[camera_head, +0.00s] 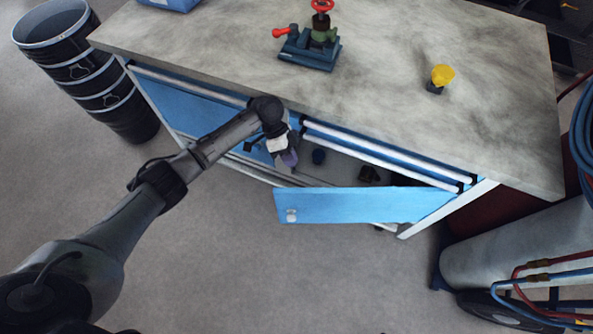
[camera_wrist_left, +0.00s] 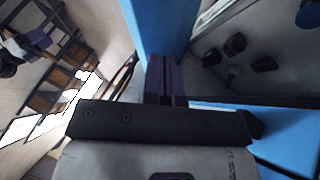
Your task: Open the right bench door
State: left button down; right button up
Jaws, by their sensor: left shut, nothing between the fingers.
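The right bench door (camera_head: 365,205) is a blue panel that stands partly open, swung out from the workbench, with a small light latch near its free left end. Dark items show in the compartment behind it. My left gripper (camera_head: 289,158) is shut and empty, at the left side of the opening, just behind the door's free end. In the left wrist view the closed fingers (camera_wrist_left: 167,78) overlap a blue panel (camera_wrist_left: 163,25), which looks like the door; I cannot tell whether they touch it. The compartment (camera_wrist_left: 235,75) lies to the right there. My right gripper is not in view.
The left blue door (camera_head: 190,105) is closed. Stacked black buckets (camera_head: 85,70) stand at left, a grey cylinder (camera_head: 500,245) at right. The floor in front is clear.

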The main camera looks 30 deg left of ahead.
pick_arm(q)
jog(key=b+x, duration=0.2)
jog(key=x, duration=0.7)
jog(key=shift+b, duration=0.3)
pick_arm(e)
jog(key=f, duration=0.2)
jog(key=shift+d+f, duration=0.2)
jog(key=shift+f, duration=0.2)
pick_arm(q)
jog(key=shift+s+d+f, duration=0.1)
jog(key=shift+d, duration=0.05)
